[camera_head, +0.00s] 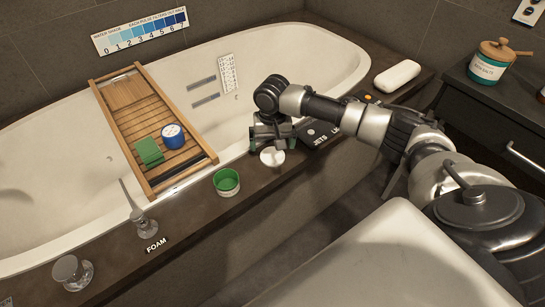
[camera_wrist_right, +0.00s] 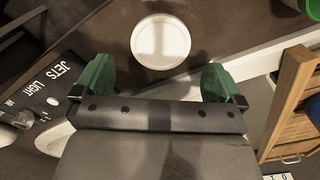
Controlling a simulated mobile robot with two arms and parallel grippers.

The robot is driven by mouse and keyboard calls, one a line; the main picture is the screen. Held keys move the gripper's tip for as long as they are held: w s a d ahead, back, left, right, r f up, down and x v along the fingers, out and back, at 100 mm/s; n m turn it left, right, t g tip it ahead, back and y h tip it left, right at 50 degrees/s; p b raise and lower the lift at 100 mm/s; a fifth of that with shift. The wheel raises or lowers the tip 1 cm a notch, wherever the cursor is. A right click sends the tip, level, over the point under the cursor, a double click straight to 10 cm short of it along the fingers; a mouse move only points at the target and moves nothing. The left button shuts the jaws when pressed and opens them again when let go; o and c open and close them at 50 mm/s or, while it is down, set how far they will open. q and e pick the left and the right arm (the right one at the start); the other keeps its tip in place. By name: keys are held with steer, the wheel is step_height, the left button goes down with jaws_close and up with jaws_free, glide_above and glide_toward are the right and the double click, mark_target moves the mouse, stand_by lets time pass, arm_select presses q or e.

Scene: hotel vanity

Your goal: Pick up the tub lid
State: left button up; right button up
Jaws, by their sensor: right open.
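The tub lid (camera_head: 272,157) is a white round disc lying flat on the dark ledge of the bathtub. It also shows in the right wrist view (camera_wrist_right: 161,41), whole and unobstructed, with a light shadow across it. My right gripper (camera_head: 272,144) is open and empty, with its green-padded fingers just behind the lid in the head view. In the right wrist view the fingers (camera_wrist_right: 158,76) are spread wider than the lid, which lies ahead of them. My left gripper is not in view.
A control panel (camera_head: 318,133) marked JETS and LIGHT lies right of the lid. A wooden bath tray (camera_head: 122,93) spans the bathtub (camera_head: 60,160), holding a blue round container (camera_head: 173,136) and a green block (camera_head: 149,152). A faucet handle (camera_head: 73,272) is front left.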

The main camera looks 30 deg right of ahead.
mark_target(273, 153)
step_height(273, 153, down, 4)
steer(key=shift+w+r+b, duration=0.1)
steer(key=shift+b, duration=0.45)
steer(key=shift+r, duration=0.1)
steer(key=c, duration=0.8)
steer(key=shift+r, duration=0.1)
steer(key=shift+c, duration=0.2)
